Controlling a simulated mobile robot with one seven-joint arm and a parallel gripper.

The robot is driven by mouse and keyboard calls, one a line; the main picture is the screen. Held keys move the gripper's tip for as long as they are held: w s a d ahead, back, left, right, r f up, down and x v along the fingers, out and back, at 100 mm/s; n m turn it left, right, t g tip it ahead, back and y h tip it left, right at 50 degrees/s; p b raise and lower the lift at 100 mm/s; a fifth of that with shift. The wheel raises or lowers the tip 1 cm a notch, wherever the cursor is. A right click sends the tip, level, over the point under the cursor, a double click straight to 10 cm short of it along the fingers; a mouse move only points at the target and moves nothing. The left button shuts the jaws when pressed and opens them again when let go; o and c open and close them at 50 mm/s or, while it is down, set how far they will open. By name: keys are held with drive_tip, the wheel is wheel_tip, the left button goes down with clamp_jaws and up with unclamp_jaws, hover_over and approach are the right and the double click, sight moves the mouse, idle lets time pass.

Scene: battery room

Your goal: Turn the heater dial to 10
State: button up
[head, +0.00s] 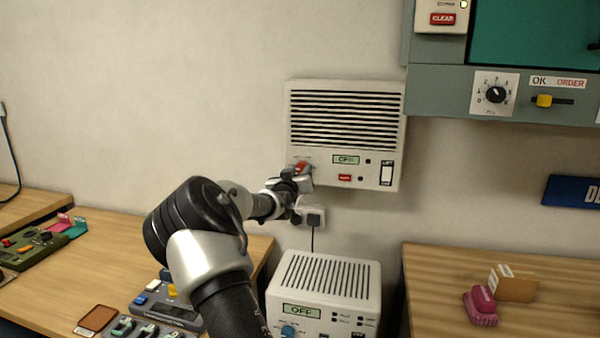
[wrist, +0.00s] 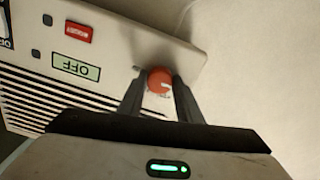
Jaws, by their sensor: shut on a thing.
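A cream wall unit (head: 295,125) with dark slats hangs on the wall in the middle of the head view. Its red dial (head: 301,166) is at the unit's lower left. The unit's small green display (head: 346,160) reads OFF; it also shows upside down in the wrist view (wrist: 76,67). My gripper (head: 297,178) is at the dial. In the wrist view my gripper (wrist: 159,80) has one finger on each side of the red dial (wrist: 159,79), shut on it. The dial's scale is too small or hidden to read.
A second vented box (head: 330,275) with a blue dial (head: 290,331) and an OFF display stands below. A plug (head: 314,217) sits under the wall unit. A grey-green cabinet (head: 437,85) hangs at upper right. Wooden tables (head: 435,270) with small items stand left and right.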

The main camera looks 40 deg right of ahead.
drive_tip(key=shift+f+m+b, duration=0.2)
drive_tip(key=shift+m+b, duration=0.4)
drive_tip(key=shift+b, duration=0.35)
drive_tip(key=m+b, duration=0.3)
drive_tip(key=shift+b, duration=0.35)
drive_tip(key=m+b, duration=0.3)
drive_tip(key=shift+m, duration=0.4)
drive_tip(key=shift+r+m+b, duration=0.15)
drive_tip(key=shift+m+b, duration=0.95)
drive_tip(key=shift+m, duration=0.7)
drive_tip(key=shift+a, duration=0.1)
drive_tip(key=o, duration=1)
drive_tip(key=shift+o, duration=0.2)
